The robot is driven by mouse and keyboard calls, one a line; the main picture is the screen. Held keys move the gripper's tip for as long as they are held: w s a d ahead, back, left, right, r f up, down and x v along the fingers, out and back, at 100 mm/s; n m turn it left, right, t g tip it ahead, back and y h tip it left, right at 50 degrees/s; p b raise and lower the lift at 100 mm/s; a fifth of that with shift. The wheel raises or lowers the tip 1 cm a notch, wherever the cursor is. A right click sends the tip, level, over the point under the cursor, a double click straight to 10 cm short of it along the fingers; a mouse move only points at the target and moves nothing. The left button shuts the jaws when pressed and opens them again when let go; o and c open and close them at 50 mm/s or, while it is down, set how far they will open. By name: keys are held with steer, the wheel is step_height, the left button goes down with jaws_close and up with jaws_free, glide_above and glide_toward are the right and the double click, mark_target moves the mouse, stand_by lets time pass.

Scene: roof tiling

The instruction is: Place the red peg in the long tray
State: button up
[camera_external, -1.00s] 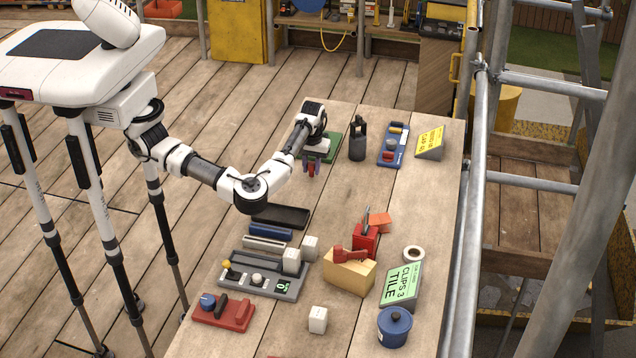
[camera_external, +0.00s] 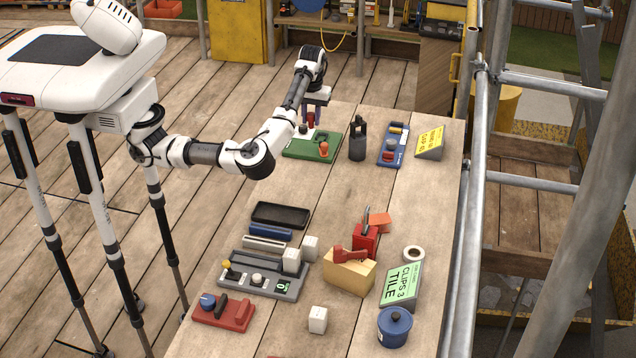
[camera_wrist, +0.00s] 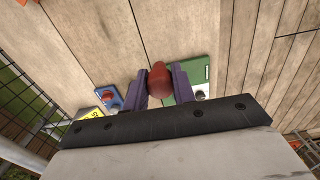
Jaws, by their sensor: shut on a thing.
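My gripper (camera_external: 314,112) is above the far left part of the table, over the far edge of the green board (camera_external: 298,152). It is shut on a red peg (camera_external: 311,119). In the wrist view, the rounded red peg (camera_wrist: 158,82) sits between the two purple fingers (camera_wrist: 158,87). The fingers hide part of it in the external view. An open black tray (camera_external: 281,214) lies empty at the table's left-middle, well away from my gripper. A narrow blue tray-like piece (camera_external: 271,232) and a narrow pale one (camera_external: 264,244) lie in front of it; I cannot tell which is the long tray.
The green board bears an orange-red knob (camera_external: 324,149). A dark bottle (camera_external: 357,140), a blue board (camera_external: 393,147) and a yellow sign (camera_external: 430,142) stand to its right. A grey panel (camera_external: 245,283) and wooden block (camera_external: 349,272) stand nearer. The table between is clear.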

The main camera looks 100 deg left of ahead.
steer(key=d+m+b, duration=0.1)
steer(key=d+m, duration=0.4)
steer(key=d, duration=0.5)
steer(key=m+b, duration=0.2)
steer(key=m, duration=0.3)
glide_above(280, 216)
steer(key=shift+m, duration=0.3)
step_height(280, 216, down, 19)
steer(key=shift+w+d+f+p, duration=0.1)
steer(key=shift+p, duration=0.7)
steer(key=shift+f, duration=0.15)
steer(key=o, duration=0.9)
steer(key=shift+o, duration=0.2)
